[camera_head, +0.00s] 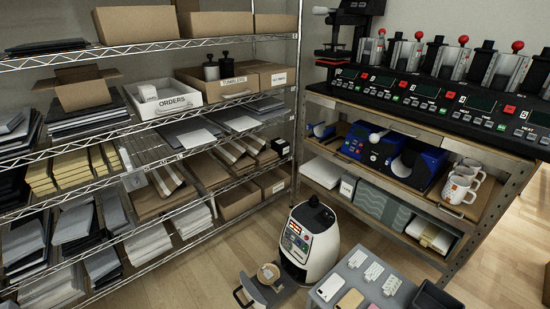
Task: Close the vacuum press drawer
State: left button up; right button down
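The vacuum press (309,246) is a rounded white machine with a black top and a small control panel with a lit display. It stands low in the middle of the view, near the bottom edge. Its drawer (264,291) is pulled out toward the lower left, with a dark handle (241,297) at its front end. A round tan item (268,273) sits in the drawer; I cannot tell exactly what it is. The drawer's lower part is cut off by the bottom edge. Neither of my grippers is in view.
A grey table (327,288) with cards and phone cases stands right of the press, close to it. A black bin (436,297) is at its right. A wire shelf (150,257) fills the left. A workbench (478,214) with mugs (458,189) and heat presses stands right. Wooden floor shows between.

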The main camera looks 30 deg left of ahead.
aim_at(260, 297)
jog(key=u, duration=1.25)
